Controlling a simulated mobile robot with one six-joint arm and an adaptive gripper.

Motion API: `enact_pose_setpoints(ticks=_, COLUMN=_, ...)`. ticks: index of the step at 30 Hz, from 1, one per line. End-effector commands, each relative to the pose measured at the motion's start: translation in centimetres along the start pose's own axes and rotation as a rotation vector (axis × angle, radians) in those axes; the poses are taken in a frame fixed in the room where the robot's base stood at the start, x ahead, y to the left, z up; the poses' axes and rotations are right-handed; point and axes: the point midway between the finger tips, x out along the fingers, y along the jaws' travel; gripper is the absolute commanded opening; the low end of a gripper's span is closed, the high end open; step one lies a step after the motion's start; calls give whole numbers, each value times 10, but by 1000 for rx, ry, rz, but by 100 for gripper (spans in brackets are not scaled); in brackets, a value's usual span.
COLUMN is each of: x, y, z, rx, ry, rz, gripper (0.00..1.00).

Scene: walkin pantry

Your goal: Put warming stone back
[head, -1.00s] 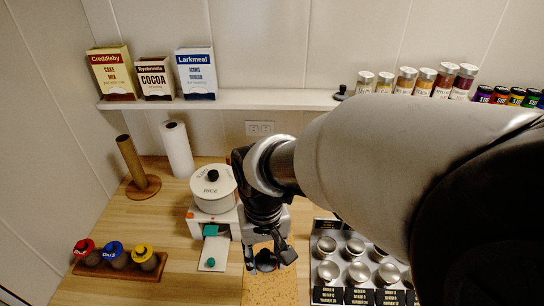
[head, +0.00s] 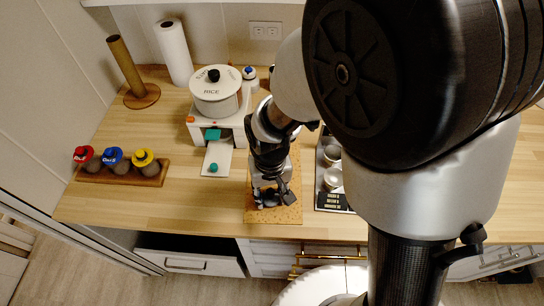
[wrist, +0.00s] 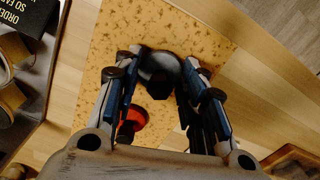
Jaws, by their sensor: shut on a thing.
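My gripper (head: 272,196) is low over the speckled cork mat (head: 290,214) at the counter's front. In the wrist view its fingers (wrist: 165,98) are shut on a grey, rounded thing with a dark knob-like part (wrist: 160,66), possibly the warming stone; the fingers hide much of it. A red-orange round piece (wrist: 132,120) shows beside the left finger; I cannot tell what it belongs to. A white stand (head: 222,122) carries the rice pot (head: 215,92). A white tray (head: 217,158) with a teal knob (head: 213,168) sticks out of the stand's front.
A wooden rack (head: 120,172) with red-, blue- and yellow-topped jars stands at left. A paper roll (head: 173,52) and a wooden post (head: 127,68) stand behind. A black tray (head: 333,198) of round tins is right of the mat. Bare counter lies between rack and white tray.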

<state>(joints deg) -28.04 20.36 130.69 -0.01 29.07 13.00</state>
Motion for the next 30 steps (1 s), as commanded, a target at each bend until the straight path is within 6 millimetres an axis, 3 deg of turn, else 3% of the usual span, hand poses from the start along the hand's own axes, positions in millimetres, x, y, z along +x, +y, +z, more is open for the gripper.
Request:
enact_pose_setpoints(ticks=11, x=5, y=0, z=-1, rx=0, ry=3, rz=-1, gripper=8)
enact_pose_setpoints(ticks=12, x=4, y=0, z=-1, rx=0, ry=3, rz=-1, gripper=40)
enact_pose_setpoints(ticks=20, x=4, y=0, z=-1, rx=0, ry=3, rz=-1, gripper=57)
enact_pose_setpoints(ticks=30, x=2, y=0, z=-1, rx=0, ry=3, rz=-1, gripper=58)
